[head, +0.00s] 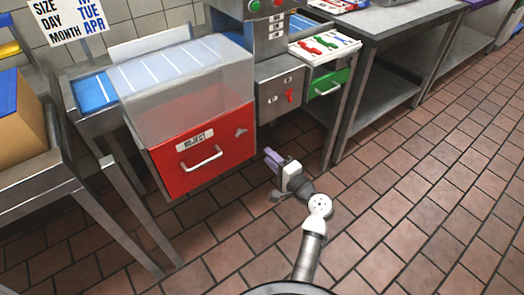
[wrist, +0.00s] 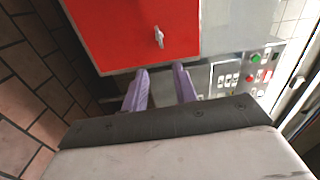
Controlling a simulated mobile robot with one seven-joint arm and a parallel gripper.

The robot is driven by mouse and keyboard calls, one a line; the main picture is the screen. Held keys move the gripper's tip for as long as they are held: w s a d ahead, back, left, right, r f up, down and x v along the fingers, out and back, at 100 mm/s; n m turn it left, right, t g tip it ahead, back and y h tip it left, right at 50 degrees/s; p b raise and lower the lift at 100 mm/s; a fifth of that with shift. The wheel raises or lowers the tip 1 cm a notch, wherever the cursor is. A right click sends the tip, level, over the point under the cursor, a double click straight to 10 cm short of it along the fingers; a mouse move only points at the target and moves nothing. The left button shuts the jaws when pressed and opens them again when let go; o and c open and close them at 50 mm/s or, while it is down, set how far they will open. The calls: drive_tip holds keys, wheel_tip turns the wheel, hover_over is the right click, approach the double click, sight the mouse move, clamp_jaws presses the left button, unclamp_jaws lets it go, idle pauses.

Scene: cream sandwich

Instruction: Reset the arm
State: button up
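My gripper (head: 271,159) is low over the tiled floor in the head view, in front of the machine and to the right of the red reject bin (head: 209,158). In the wrist view its two purple fingers (wrist: 160,88) stand apart with nothing visible between them, so it is open and empty. My arm reaches forward from the bottom of the head view, bent at the joint near the gripper. The red panel (wrist: 135,30) with a small metal latch fills the top of the wrist view, beyond the fingertips.
A machine with a conveyor (head: 92,91) stands behind the bin. A steel table with a box (head: 20,125) is at left. Brick-tiled floor (head: 430,190) is clear at right.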

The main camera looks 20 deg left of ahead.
drive_tip(key=shift+s+d, duration=0.35)
drive_tip(key=shift+r, duration=0.1)
